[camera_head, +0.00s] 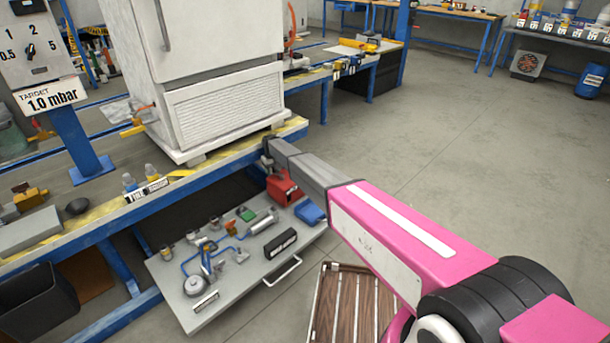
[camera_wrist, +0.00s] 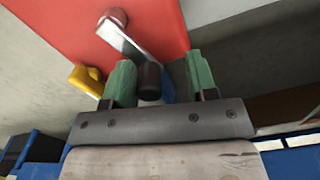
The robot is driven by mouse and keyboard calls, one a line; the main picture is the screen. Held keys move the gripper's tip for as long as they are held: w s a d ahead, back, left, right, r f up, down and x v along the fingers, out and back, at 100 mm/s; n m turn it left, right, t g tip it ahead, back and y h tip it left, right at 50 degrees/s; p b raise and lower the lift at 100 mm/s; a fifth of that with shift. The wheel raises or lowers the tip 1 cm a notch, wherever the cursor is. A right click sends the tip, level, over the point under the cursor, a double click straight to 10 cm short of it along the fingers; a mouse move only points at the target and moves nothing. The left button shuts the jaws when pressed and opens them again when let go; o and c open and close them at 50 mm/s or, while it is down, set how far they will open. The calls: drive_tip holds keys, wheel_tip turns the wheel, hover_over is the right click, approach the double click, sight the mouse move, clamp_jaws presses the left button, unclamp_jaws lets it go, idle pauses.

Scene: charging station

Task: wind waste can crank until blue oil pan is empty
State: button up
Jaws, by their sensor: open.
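The red waste can (camera_head: 283,189) stands on the pulled-out grey drawer below the bench. Its red side fills the upper wrist view (camera_wrist: 60,30). A silver crank arm (camera_wrist: 128,40) runs from a round hub down to a black knob (camera_wrist: 150,78). My gripper (camera_wrist: 160,65) is open, with one green finger on each side of the knob. I cannot tell whether either finger touches it. In the head view my gripper (camera_head: 269,150) is by the bench edge above the can. The blue oil pan (camera_head: 310,212) lies right of the can; its contents cannot be made out.
The grey drawer (camera_head: 180,300) also holds a pump with blue tubing (camera_head: 197,287), a black box (camera_head: 280,242) and small parts. The bench edge (camera_head: 110,215) and white cabinet (camera_head: 225,105) are close to my gripper. A wooden slatted crate (camera_head: 345,305) stands in front. Floor at right is open.

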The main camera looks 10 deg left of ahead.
drive_tip(key=s+n, duration=0.1)
drive_tip(key=n, duration=0.1)
drive_tip(key=s+n, duration=0.1)
drive_tip(key=n, duration=0.2)
drive_tip(key=shift+s+d, duration=0.2)
drive_tip(key=s+n, duration=0.1)
drive_tip(key=n, duration=0.1)
drive_tip(key=d+n, duration=0.1)
drive_tip(key=n, duration=0.1)
drive_tip(key=shift+s+d+n, duration=0.1)
drive_tip(key=shift+s+n, duration=0.2)
drive_tip(key=shift+s, duration=0.1)
drive_tip(key=d+n, duration=0.1)
drive_tip(key=n, duration=0.1)
drive_tip(key=s+d+n, duration=0.1)
drive_tip(key=n, duration=0.2)
drive_tip(key=shift+s+d+n, duration=0.1)
drive_tip(key=shift+s+n, duration=0.05)
drive_tip(key=shift+n, duration=0.15)
drive_tip(key=d+n, duration=0.1)
drive_tip(key=n, duration=0.3)
drive_tip(key=shift+d, duration=0.4)
drive_tip(key=shift+d+r+n, duration=0.1)
drive_tip(key=shift+r+n, duration=0.2)
wheel_tip(320, 180, up, 10)
drive_tip(key=s+d+r+m, duration=0.2)
drive_tip(key=s+d+m, duration=0.9)
drive_tip(key=d+m, duration=0.2)
drive_tip(key=shift+d, duration=1.2)
